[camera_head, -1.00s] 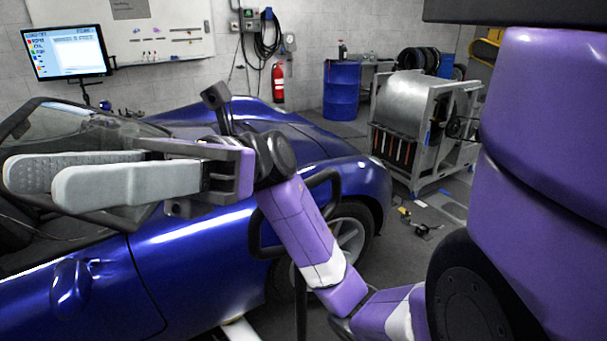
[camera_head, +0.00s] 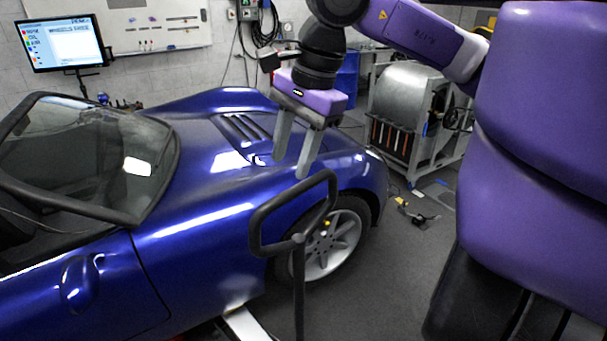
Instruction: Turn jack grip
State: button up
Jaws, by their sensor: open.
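The jack grip (camera_head: 259,222) is a black, rounded loop handle on top of an upright post (camera_head: 299,290). It stands in front of the blue car's wheel (camera_head: 333,247). My gripper (camera_head: 290,168) points down with its two grey fingers spread apart and nothing between them. In the picture the fingertips lie just above the upper bar of the grip. I cannot tell whether a fingertip touches it. The foot of the post is out of view.
The blue car (camera_head: 200,240) fills the left and middle. A pale metal beam (camera_head: 248,328) lies low beside it. A grey wheeled drum machine (camera_head: 405,115) stands at the back right. A monitor (camera_head: 61,42) stands at the back left. Small items (camera_head: 417,214) lie on the floor.

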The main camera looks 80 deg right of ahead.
aim_at(303, 183)
jog(key=shift+g+h, duration=0.5)
jog(key=d+f, duration=0.1)
jog(key=f, duration=0.1)
jog(key=s+d+f+p, duration=0.1)
jog(key=f, duration=0.1)
jog(key=d+f, duration=0.1)
jog(key=f, duration=0.2)
jog(key=shift+s+d, duration=0.2)
jog(key=shift+c, duration=0.4)
grip_shut()
dwell(0.6)
